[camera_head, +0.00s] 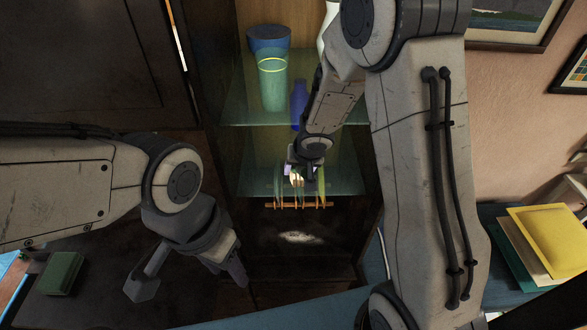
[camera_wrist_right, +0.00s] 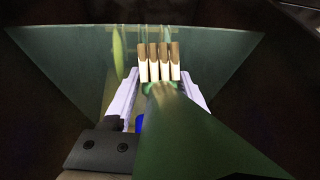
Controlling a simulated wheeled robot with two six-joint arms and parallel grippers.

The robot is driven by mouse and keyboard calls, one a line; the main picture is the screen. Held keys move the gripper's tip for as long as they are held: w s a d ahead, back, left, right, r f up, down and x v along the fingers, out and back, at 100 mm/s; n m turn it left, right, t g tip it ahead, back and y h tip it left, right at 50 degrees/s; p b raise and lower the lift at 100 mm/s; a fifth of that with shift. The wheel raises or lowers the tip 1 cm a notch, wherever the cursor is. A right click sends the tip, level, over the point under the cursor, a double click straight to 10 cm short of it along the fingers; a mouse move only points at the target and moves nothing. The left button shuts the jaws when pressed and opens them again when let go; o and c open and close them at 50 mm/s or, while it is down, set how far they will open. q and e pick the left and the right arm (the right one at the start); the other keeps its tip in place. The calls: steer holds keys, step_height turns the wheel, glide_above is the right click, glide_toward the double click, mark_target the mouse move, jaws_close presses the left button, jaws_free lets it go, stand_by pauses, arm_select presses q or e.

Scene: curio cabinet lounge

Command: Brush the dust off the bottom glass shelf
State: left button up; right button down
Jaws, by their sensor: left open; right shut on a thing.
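My right gripper (camera_head: 301,168) reaches into the curio cabinet at the level of the bottom glass shelf (camera_head: 252,180). It is shut on a brush, whose pale bristles (camera_head: 297,181) show just below the fingers. In the right wrist view, the brush has several cream tufts with brown ends (camera_wrist_right: 158,62) and a green handle (camera_wrist_right: 215,140) running toward the camera. The greenish shelf (camera_wrist_right: 60,62) shows behind it; contact cannot be told. A pale dusty patch (camera_head: 297,237) shows on the dark surface below the shelf's front edge. My left gripper (camera_head: 190,278) is open and empty, left of the cabinet.
A wooden rack (camera_head: 300,205) with upright green plates (camera_head: 321,182) stands close to the right gripper. Above are a blue vase (camera_head: 299,106), a teal glass vase (camera_head: 272,88) and a dark blue bowl (camera_head: 268,38). A green box (camera_head: 62,272) lies at lower left.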

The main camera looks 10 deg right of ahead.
steer(key=shift+s+d+f, duration=0.2)
steer(key=shift+s+f, duration=0.2)
steer(key=shift+s, duration=0.2)
steer(key=shift+w+a+r+b, duration=0.15)
steer(key=shift+a+b, duration=0.15)
steer(key=shift+a, duration=0.65)
steer(key=shift+w+a+f+b, duration=0.15)
steer(key=shift+a+b, duration=0.15)
steer(key=shift+a, duration=0.6)
steer(key=shift+w+a+r, duration=0.1)
steer(key=shift+a+r, duration=0.1)
steer(key=shift+a, duration=0.1)
steer(key=shift+r, duration=0.1)
steer(key=shift+d, duration=0.1)
steer(key=shift+d+r, duration=0.1)
steer(key=shift+d, duration=0.2)
steer(key=shift+s+d+r+p, duration=0.15)
steer(key=shift+d+p, duration=0.3)
steer(key=shift+d, duration=0.4)
steer(key=shift+s+d+p, duration=0.1)
steer(key=shift+d+p, duration=0.35)
steer(key=shift+d, duration=0.35)
